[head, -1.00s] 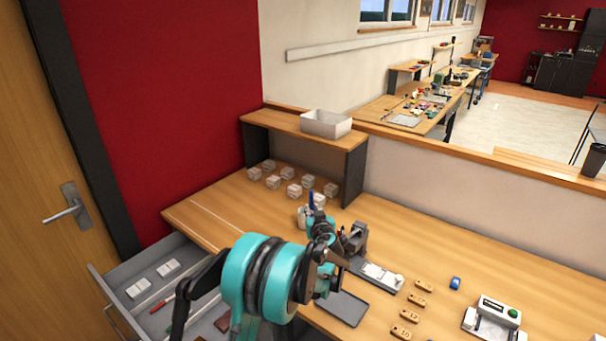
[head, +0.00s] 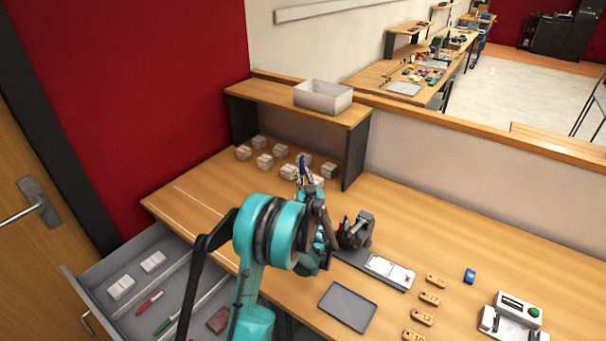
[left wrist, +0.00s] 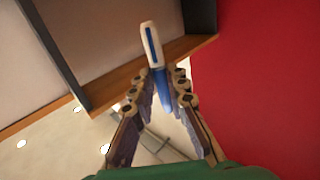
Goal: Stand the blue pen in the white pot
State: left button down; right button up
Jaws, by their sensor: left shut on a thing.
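The blue pen (head: 302,168) is held upright in my left gripper (head: 306,190), above the desk near the shelf. In the left wrist view the pen (left wrist: 153,50) has a pale cap with a blue clip and a blue barrel. The barrel sits between the two fingers of the left gripper (left wrist: 159,85). I cannot make out the white pot for certain now; the spot behind my gripper and arm is covered. My right gripper is not in view.
Several pale blocks (head: 265,161) stand under the wooden shelf (head: 290,107), which carries a white bin (head: 323,96). A dark device (head: 357,230) stands right of my gripper. A dark tray (head: 347,306) lies nearer. An open drawer (head: 135,262) is at the left.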

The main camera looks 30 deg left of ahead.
pick_arm(q)
notch_tip(320, 180, down, 10)
jog(key=b, duration=0.8)
jog(key=c, duration=1.4)
grip_release()
jog(key=v, duration=1.2)
